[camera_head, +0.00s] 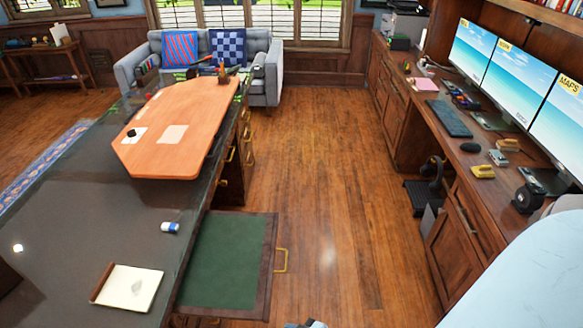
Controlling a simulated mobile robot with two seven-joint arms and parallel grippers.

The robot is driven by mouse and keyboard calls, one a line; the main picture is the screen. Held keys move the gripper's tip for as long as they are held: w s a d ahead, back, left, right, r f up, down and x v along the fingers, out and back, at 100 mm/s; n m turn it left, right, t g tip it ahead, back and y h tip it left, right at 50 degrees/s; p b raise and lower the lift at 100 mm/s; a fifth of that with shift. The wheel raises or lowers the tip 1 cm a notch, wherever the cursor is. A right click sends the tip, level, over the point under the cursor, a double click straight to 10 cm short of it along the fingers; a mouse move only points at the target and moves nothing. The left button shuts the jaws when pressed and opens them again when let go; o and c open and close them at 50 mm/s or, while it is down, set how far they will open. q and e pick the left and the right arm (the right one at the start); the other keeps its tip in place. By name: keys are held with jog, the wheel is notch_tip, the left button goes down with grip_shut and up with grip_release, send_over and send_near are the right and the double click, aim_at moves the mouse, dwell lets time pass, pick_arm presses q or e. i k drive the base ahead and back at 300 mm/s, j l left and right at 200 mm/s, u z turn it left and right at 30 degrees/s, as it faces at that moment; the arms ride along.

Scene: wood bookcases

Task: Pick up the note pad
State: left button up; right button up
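A white pad with a brown edge strip (128,287) lies flat on the dark desk top at the lower left; it looks like a note pad. A small pink pad (425,84) lies on the long wooden counter at the right, and I cannot tell which of the two the task means. No gripper of mine can be made out. A small grey part shows at the bottom edge, too cut off to identify.
A blue and white eraser-like item (169,227) lies near the pad. An orange raised board (185,115) covers the desk's far part. A green-topped pull-out panel (225,262) juts over the floor. Monitors (520,85) line the right counter. The wooden floor (320,190) between is clear.

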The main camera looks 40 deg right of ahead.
aim_at(119, 287)
jog(key=k+z, duration=0.2)
jog(key=z, duration=0.2)
jog(key=k+l+z, duration=0.15)
jog(key=z, duration=0.3)
